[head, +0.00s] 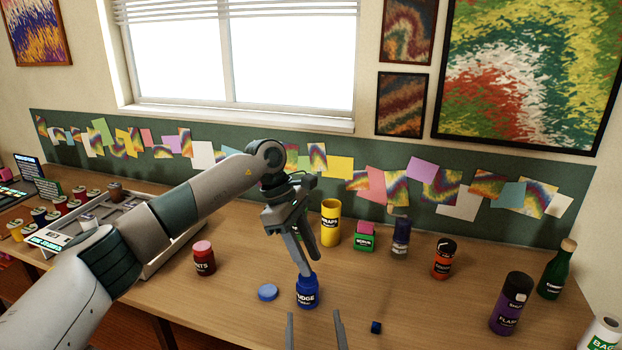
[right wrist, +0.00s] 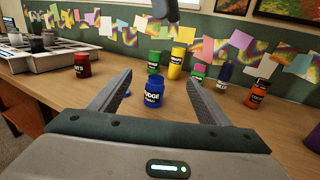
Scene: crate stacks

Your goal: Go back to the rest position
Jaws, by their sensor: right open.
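My left gripper (head: 311,266) points down over the middle of the table. In the head view its fingertips overlap the top of a blue jar (head: 308,293). In the right wrist view that jar (right wrist: 153,92) stands upright with clear space above it, and part of my left arm (right wrist: 165,10) shows higher up. How far the left fingers are apart is unclear. My right gripper (head: 314,322) is open and empty at the bottom of the head view. In the right wrist view its two fingers frame the jar, which stands farther ahead.
A red jar (head: 204,258), yellow jar (head: 331,224), orange jar (head: 443,260), purple bottle (head: 509,305) and green bottle (head: 556,272) stand around. A tray (head: 168,257) is at left.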

